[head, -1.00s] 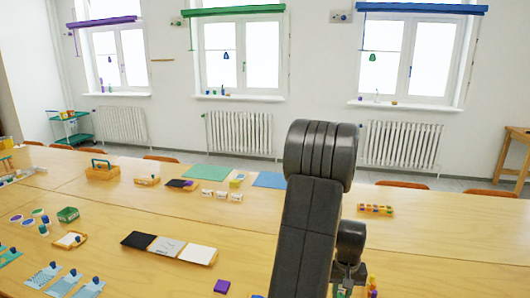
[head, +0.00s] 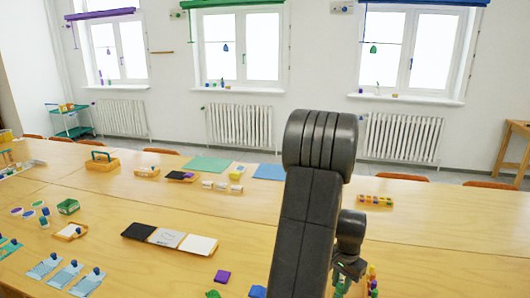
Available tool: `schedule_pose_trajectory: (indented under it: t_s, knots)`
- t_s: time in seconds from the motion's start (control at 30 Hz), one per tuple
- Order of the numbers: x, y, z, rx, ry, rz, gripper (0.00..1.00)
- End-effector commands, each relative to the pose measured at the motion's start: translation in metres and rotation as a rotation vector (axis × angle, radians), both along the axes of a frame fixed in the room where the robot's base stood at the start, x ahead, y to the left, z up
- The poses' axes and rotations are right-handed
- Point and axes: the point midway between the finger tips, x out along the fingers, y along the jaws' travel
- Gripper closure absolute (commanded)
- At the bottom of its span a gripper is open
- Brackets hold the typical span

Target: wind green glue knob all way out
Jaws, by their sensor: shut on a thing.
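My gripper (head: 342,284) is at the bottom edge of the head view, right of centre, below my dark arm. It is small and partly hidden by the arm and cut by the picture edge. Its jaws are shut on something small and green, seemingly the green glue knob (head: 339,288). The glue's body and how far the knob is wound cannot be made out.
Small coloured pieces (head: 372,282) stand close to the gripper's right. A purple block (head: 222,277), a blue piece (head: 257,292) and a green piece (head: 213,294) lie to its left. Black and white panels (head: 166,238) lie further left.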

Motion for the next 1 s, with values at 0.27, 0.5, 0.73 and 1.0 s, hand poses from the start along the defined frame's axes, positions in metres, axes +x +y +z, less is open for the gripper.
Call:
schedule_pose_trajectory:
  t_s: [0.27,0.5,0.73,1.0]
  knots:
    - [0.0002,-0.0001,-0.0002,-0.001,-0.001,-0.298,0.86]
    - [0.0002,-0.0001,0.0002,-0.001,-0.001,-0.376,0.86]
    - [0.0001,-0.0001,0.0002,-0.001,-0.001,-0.373,0.57]
    - [0.0001,-0.0001,0.0000,0.000,0.000,-0.372,0.18]
